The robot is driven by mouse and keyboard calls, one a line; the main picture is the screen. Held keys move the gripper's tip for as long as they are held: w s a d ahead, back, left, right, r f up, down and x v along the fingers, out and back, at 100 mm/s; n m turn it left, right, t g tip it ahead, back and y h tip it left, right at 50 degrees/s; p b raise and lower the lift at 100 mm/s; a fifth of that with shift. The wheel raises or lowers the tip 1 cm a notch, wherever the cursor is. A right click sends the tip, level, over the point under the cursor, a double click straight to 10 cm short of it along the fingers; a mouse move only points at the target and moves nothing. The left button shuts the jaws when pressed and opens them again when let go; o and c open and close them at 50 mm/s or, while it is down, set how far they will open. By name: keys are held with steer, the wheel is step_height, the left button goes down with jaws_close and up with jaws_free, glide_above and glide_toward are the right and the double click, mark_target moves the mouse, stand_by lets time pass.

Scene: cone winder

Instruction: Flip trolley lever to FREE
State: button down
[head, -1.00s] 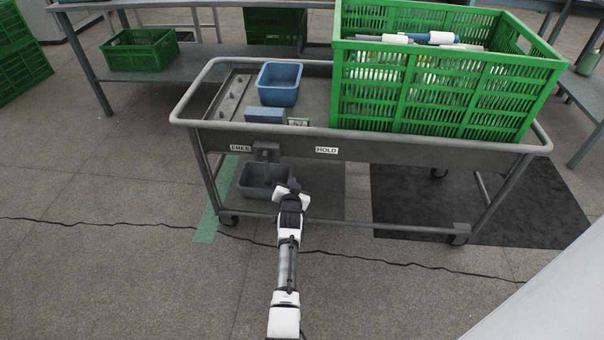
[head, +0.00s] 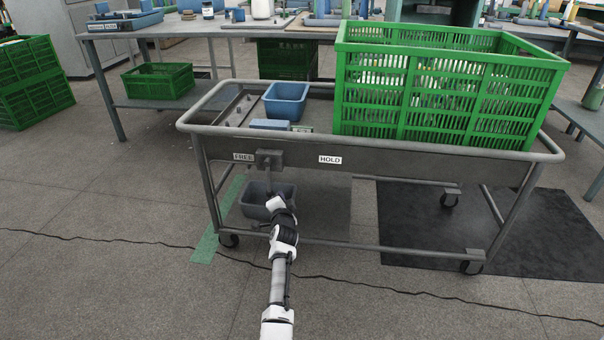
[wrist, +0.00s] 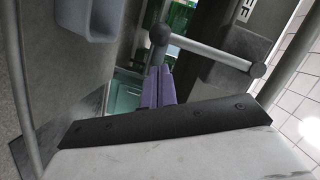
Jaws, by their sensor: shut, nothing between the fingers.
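The grey trolley (head: 300,147) has a FREE label (head: 243,157) on the left of its front panel and a HOLD label (head: 330,160) to the right. A dark bracket (head: 269,157) sits beside FREE, with a thin lever (head: 267,182) hanging below it, partly hidden by my wrist. In the wrist view the lever is a grey rod (wrist: 215,53) with a dark ball knob (wrist: 160,35). My gripper's purple fingers (wrist: 158,85) are shut and empty, with their tips close to the knob; I cannot tell if they touch. My gripper (head: 277,203) is below the bracket in the head view.
A large green crate (head: 440,95) and a blue bin (head: 286,100) stand on the trolley. A grey bin (head: 257,200) sits low behind my wrist. A green floor strip (head: 212,232) and a dark mat (head: 500,235) lie on the floor. The front floor is clear.

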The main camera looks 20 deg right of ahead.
steer(key=shift+w+a+f+m+t+b, duration=0.2)
steer(key=shift+w+a+m+b, duration=0.15)
steer(key=shift+a+m+b, duration=0.2)
steer(key=shift+w+a+f+m+t+b, duration=0.2)
steer(key=shift+w+a+m+b, duration=0.1)
steer(key=shift+a+m+b, duration=0.25)
steer(key=shift+d, duration=0.1)
